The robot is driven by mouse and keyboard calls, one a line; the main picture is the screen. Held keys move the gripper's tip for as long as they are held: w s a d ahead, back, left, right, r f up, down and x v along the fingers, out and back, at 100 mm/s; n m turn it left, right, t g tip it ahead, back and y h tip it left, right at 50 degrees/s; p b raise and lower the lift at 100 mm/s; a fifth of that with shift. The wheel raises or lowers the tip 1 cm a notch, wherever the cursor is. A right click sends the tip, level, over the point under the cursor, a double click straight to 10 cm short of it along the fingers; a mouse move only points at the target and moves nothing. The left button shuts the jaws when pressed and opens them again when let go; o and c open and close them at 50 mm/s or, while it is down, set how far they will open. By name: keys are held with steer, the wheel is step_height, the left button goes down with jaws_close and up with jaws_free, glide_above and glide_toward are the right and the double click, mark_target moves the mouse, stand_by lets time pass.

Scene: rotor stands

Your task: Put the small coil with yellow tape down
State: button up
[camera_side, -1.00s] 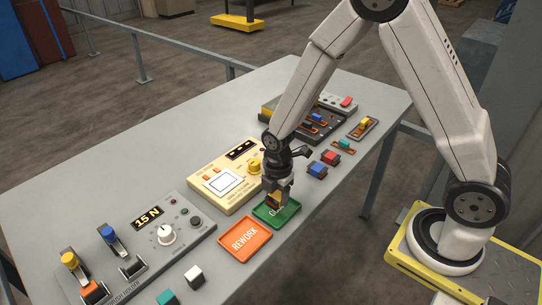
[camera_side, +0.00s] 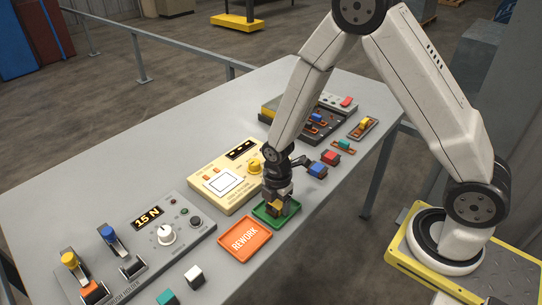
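My gripper (camera_side: 276,204) points down over the green tray (camera_side: 292,209), low and close to its surface. A small coil with yellow and brown on it (camera_side: 273,209) shows between the fingertips, and the gripper appears shut on it. The coil is at the left part of the green tray; whether it touches the tray floor cannot be told. The gripper hides most of the tray's lettering.
An orange tray marked REWORK (camera_side: 244,240) lies just left of the green one. A cream tester (camera_side: 225,184) stands behind them. Red and blue blocks (camera_side: 318,170) lie to the right. A grey panel reading 15 N (camera_side: 150,240) stands at the left.

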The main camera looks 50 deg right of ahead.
mark_target(277, 203)
steer(key=shift+r, duration=0.15)
step_height(277, 203, up, 12)
stand_by(1.0)
stand_by(0.6)
steer(key=s+d+r+m+t, duration=0.1)
steer(key=s+m, duration=0.7)
steer(key=m, duration=1)
steer(key=shift+s+d+r+t, duration=0.2)
steer(key=shift+d+r+t, duration=0.2)
steer(key=shift+d+t, duration=0.5)
steer(key=shift+d, duration=0.1)
